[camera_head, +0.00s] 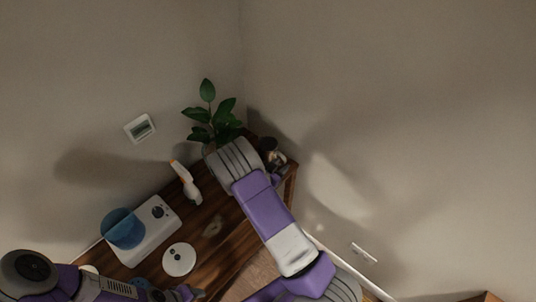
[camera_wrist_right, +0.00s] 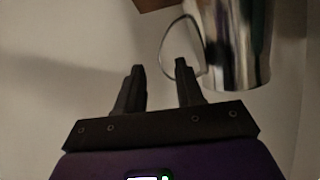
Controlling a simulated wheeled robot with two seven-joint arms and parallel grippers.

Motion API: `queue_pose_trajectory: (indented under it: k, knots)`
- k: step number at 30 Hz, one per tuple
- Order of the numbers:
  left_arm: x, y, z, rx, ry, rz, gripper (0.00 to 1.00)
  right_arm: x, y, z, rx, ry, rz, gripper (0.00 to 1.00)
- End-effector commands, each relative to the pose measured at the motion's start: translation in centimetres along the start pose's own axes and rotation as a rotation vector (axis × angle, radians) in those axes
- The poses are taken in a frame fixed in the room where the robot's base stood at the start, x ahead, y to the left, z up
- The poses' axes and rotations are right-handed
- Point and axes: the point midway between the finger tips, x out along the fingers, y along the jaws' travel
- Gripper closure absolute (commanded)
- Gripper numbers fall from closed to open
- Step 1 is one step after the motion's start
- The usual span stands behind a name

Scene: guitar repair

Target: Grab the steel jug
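The shiny steel jug (camera_wrist_right: 238,45) stands out at the upper right of the right wrist view, its top cut off by the frame. Its thin looped handle (camera_wrist_right: 164,44) faces left and passes by the right fingertip. My right gripper (camera_wrist_right: 159,68) is open, with an empty gap between its fingers. The handle is close to the right finger; I cannot tell whether they touch. In the head view my right arm reaches over the table to its far corner, where a small dark shape hides details of gripper and jug. My left arm is low at the left; its fingers are not clear.
A wooden table (camera_head: 213,228) runs along the walls. On it are a leafy plant (camera_head: 212,117), a white bottle with an orange top (camera_head: 186,183), a white appliance (camera_head: 147,246) with a blue bowl (camera_head: 123,228), and a round white disc (camera_head: 179,260). The walls are close behind.

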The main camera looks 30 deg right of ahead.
Motion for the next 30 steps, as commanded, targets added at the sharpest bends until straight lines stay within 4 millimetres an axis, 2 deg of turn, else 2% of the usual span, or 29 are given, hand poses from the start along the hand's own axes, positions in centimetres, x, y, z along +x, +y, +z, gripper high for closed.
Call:
queue_pose_trajectory:
  k: [3, 7, 16, 24, 30]
  knots:
    - [0.2, -0.1, -0.1, 0.0, 0.002, 0.0, 0.53, 2.0, 0.2, 0.0, -0.001, 0.0, 0.002, 0.63]
    - [0.3, -0.1, -0.1, 0.0, 0.002, 0.0, 0.53, 3.7, 0.2, 0.0, 0.0, -0.001, 0.0, 0.63]
    - [0.3, -0.1, -0.1, 0.0, 0.002, 0.0, 0.53, 4.2, 0.2, 0.0, -0.001, -0.002, -0.001, 0.63]
    - [0.3, -0.1, -0.1, 0.0, 0.002, 0.0, 0.53, 4.2, 0.2, 0.0, -0.001, -0.002, -0.001, 1.0]
    - [0.3, -0.1, -0.1, 0.0, 0.002, 0.0, 0.53, 4.2, 0.2, 0.0, -0.001, -0.002, -0.001, 1.0]
